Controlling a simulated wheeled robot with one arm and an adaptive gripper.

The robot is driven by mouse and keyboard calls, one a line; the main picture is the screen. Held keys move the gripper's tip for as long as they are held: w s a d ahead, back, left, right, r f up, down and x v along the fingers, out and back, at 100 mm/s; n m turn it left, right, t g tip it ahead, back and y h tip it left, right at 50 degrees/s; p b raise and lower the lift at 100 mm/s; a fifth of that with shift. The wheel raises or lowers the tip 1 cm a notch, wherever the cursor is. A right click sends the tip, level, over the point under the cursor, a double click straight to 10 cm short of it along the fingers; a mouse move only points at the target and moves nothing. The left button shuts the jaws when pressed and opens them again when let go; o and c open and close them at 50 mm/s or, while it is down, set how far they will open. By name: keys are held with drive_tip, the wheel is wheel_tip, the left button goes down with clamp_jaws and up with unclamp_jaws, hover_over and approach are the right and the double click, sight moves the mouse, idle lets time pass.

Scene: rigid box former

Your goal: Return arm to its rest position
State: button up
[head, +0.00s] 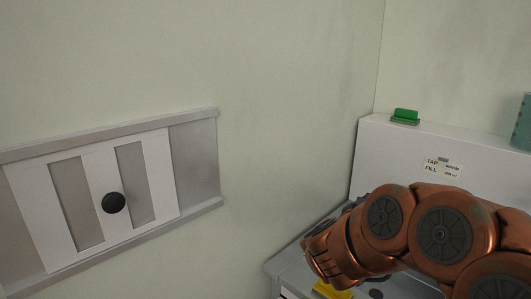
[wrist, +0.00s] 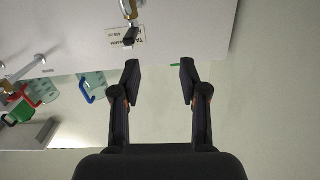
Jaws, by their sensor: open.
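My gripper (wrist: 160,80) shows in the wrist view with its two dark fingers apart and nothing between them. A pale wall and the edge of a white panel lie behind the fingers. In the head view my copper-coloured arm is folded at the lower right, in front of a white cabinet (head: 385,160). My gripper's fingers do not show in the head view.
A sliding panel (head: 155,165) with a black knob (head: 114,203) is on the left wall. A green block (head: 405,116) and a teal container (head: 523,122) stand on the cabinet. A yellow item (head: 332,290) lies below my arm. The wrist view shows a tap (wrist: 129,12) and a blue-handled cup (wrist: 92,84).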

drive_tip(key=w+a+r+n+t+y+p, duration=0.15)
drive_tip(key=a+n+y, duration=0.35)
drive_tip(key=a+y, duration=0.7)
drive_tip(key=s+a+f+n+g+y+p, duration=0.2)
drive_tip(key=s+a+f+n+g+y, duration=0.15)
drive_tip(key=s+a, duration=0.6)
drive_tip(key=s+f+n+g, duration=0.1)
drive_tip(key=s+f+g, duration=0.15)
drive_tip(key=s, duration=0.35)
drive_tip(key=s+f+n+g, duration=0.1)
drive_tip(key=s+g, duration=0.2)
drive_tip(key=s, duration=0.4)
drive_tip(key=s+d+g+h+p, duration=0.1)
drive_tip(key=s+d+g, duration=0.2)
drive_tip(key=s, duration=0.6)
drive_tip(key=s+d+f+g+h+p, duration=0.1)
drive_tip(key=s+d+g, duration=0.2)
drive_tip(key=s, duration=0.7)
drive_tip(key=shift+s+d+h, duration=0.15)
drive_tip(key=shift+d+h, duration=0.2)
drive_tip(key=shift+d, duration=0.5)
drive_tip(key=shift+m, duration=0.25)
